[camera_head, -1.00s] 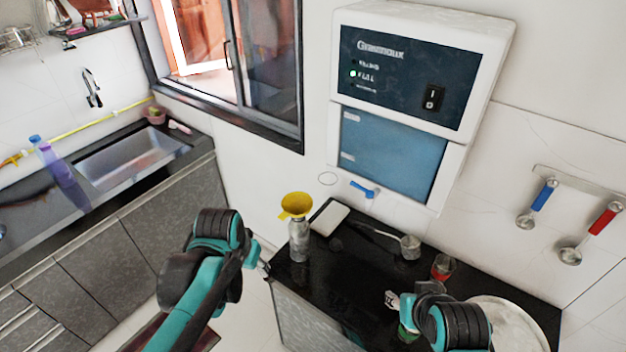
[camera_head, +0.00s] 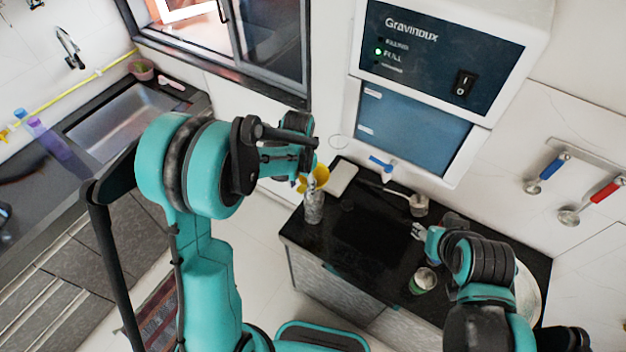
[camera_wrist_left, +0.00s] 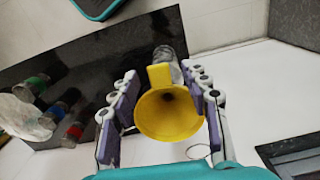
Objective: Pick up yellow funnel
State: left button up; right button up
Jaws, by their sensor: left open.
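The yellow funnel (camera_head: 320,176) sits in the mouth of a clear, greyish bottle (camera_head: 314,206) near the left end of the black counter. My left gripper (camera_head: 308,176) is at the funnel and partly hides it. In the left wrist view the funnel's wide mouth (camera_wrist_left: 166,116) faces the camera. The open fingers of my left gripper (camera_wrist_left: 160,76) stand on either side of it, with a visible gap at least on the right. The bottle lies beyond it. My right gripper (camera_head: 418,232) is over the right part of the counter, apart from the funnel; its opening is unclear.
A white tablet-like slab (camera_head: 342,178) lies just right of the funnel. A metal cup (camera_head: 418,204) and a green-banded cup (camera_head: 423,281) stand farther right. A water dispenser (camera_head: 418,120) with a blue tap (camera_head: 381,164) hangs above. The black counter's middle (camera_head: 365,235) is clear.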

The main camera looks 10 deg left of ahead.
pick_arm(q)
notch_tip(320, 180, down, 2)
jog(key=shift+f, duration=0.25)
grip_shut()
